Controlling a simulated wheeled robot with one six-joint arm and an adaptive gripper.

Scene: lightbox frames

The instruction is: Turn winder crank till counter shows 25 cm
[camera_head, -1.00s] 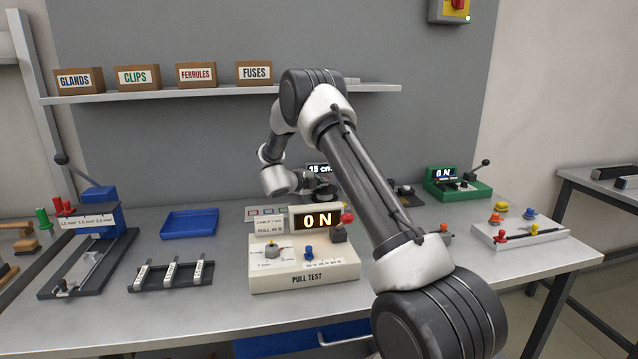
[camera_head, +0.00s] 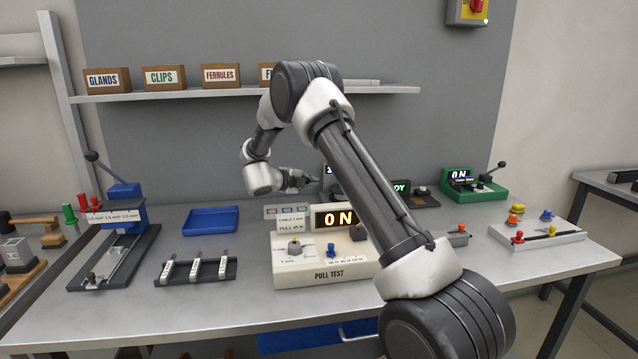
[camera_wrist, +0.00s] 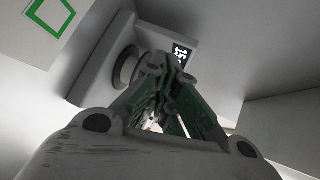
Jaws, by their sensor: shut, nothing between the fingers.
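The winder's counter display (camera_wrist: 181,53) shows a rotated "15" in the wrist view, its edge covered by my fingers. In the head view only a sliver of the counter (camera_head: 329,170) shows beside my arm, with its first digit, a 1. A round grey part (camera_wrist: 124,68) of the winder shows left of the fingers in the wrist view. I cannot tell whether it is the crank; no crank handle is clearly visible. My gripper (camera_head: 303,181) is shut and empty, just left of the counter. In the wrist view its fingertips (camera_wrist: 165,70) overlap the winder; contact is unclear.
The pull test box (camera_head: 325,275) with its lit display stands in front of the winder. A blue tray (camera_head: 211,221) lies to the left and a green device (camera_head: 470,188) stands to the right. A shelf with labelled boxes (camera_head: 165,78) runs above.

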